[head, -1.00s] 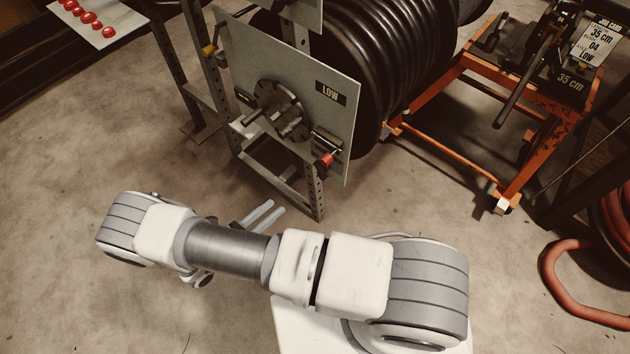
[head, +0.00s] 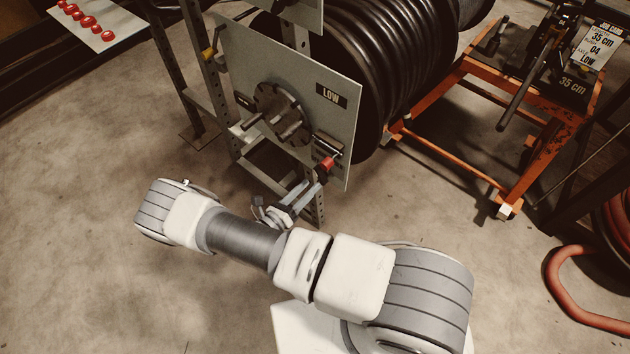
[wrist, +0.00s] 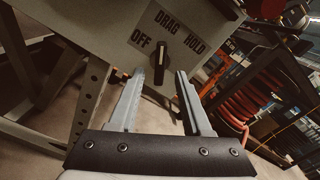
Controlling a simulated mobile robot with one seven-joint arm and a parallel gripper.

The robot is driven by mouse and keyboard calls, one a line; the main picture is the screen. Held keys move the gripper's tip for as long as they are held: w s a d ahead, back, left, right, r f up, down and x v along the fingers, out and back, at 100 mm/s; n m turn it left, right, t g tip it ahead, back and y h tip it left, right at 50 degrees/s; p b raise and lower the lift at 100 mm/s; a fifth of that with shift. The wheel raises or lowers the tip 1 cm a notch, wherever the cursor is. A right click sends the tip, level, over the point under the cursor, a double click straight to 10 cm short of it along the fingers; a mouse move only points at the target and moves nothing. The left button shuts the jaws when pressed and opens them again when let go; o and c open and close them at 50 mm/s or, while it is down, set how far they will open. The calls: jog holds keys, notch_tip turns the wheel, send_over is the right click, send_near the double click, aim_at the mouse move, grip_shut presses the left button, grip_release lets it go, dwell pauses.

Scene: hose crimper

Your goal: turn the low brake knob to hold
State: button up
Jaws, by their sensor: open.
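The brake knob (wrist: 161,62) shows in the wrist view as a black pointer knob on a grey plate lettered OFF, DRAG and HOLD. Its pointer stands roughly upright, toward DRAG. My gripper (wrist: 160,77) is open, with a finger on either side of the knob's line in the picture. I cannot tell whether either finger touches it. In the head view my gripper (head: 311,184) reaches up to the lower right corner of the LOW panel (head: 335,120), near a red part (head: 326,163). The knob's lettered face is not readable there.
Black hose coils (head: 400,60) sit behind the panel on a steel frame. A round hub plate (head: 280,108) with protruding rods is left of the gripper. An orange cart (head: 530,165) stands to the right. Open floor (head: 80,180) lies to the left.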

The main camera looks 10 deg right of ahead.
aim_at(318, 178)
jog(key=shift+x, duration=1.8)
grip_shut()
